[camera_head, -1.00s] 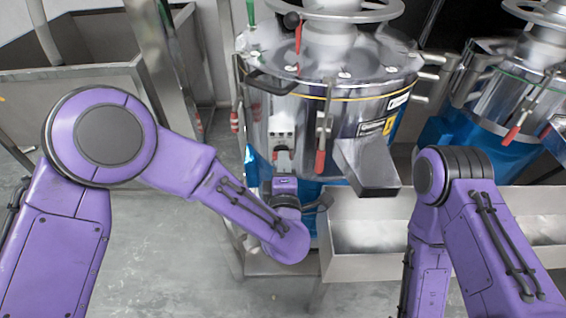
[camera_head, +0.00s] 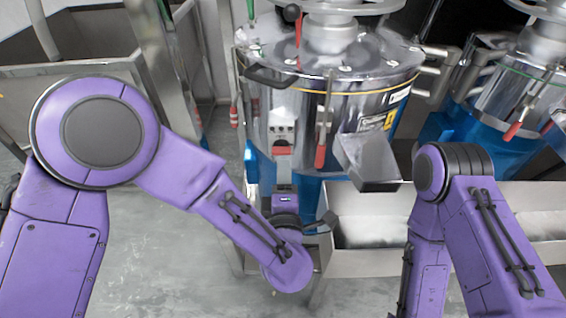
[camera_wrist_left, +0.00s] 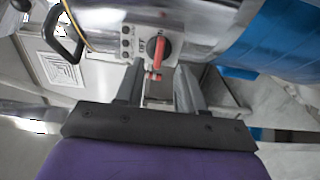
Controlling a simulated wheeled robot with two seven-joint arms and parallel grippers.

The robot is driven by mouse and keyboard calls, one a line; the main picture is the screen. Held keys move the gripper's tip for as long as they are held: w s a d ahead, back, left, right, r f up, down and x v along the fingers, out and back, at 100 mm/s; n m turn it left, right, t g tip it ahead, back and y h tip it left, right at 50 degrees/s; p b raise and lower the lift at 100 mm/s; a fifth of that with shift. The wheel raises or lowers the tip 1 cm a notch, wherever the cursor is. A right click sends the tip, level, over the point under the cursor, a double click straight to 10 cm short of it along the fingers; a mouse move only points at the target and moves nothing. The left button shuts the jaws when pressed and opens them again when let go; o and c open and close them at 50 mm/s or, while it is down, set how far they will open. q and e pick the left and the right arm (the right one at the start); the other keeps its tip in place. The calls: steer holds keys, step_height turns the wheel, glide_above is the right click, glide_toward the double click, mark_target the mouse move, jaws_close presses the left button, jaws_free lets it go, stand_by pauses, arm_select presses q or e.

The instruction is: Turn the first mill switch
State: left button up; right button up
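The first mill (camera_head: 345,110) is a shiny steel drum with a blue lower body, left of a second mill. Its switch panel (camera_head: 282,130) faces me in the head view. In the left wrist view, the red mill switch (camera_wrist_left: 160,48) stands out from a dark round base on the panel, its handle roughly upright. My left gripper (camera_wrist_left: 160,66) is open and empty. Its two fingers lie apart, with the switch just beyond their tips, in line with the gap. In the head view my left gripper (camera_head: 283,172) is just below the panel. My right gripper is out of view.
A metal chute (camera_head: 368,160) juts from the mill right of the panel, above a steel trough (camera_head: 365,235). A red-handled latch (camera_head: 321,140) hangs close to the panel. The second mill (camera_head: 510,105) is at right. A steel sink (camera_head: 75,85) stands at left.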

arm_select(q)
steer(key=s, duration=0.5)
steer(key=shift+s, duration=0.1)
steer(key=s+a+f+m+g, duration=0.1)
steer(key=a+f+m+g, duration=0.4)
steer(key=f, duration=0.4)
steer(key=s+a+f+m+g, duration=0.1)
steer(key=a+f+m+g, duration=0.2)
steer(key=a+f+m, duration=0.5)
steer(key=s+a+f+n+g+y+p, duration=0.1)
steer(key=s+a+f+g, duration=0.2)
steer(key=s+a, duration=0.6)
steer(key=s+a+f+n+g+y+p, duration=0.1)
steer(key=s+a+f+g+y, duration=0.1)
steer(key=s+a+f, duration=0.6)
steer(key=shift+s+a+f+g, duration=0.3)
steer(key=shift+s+a+g, duration=0.25)
steer(key=shift+s+g, duration=0.35)
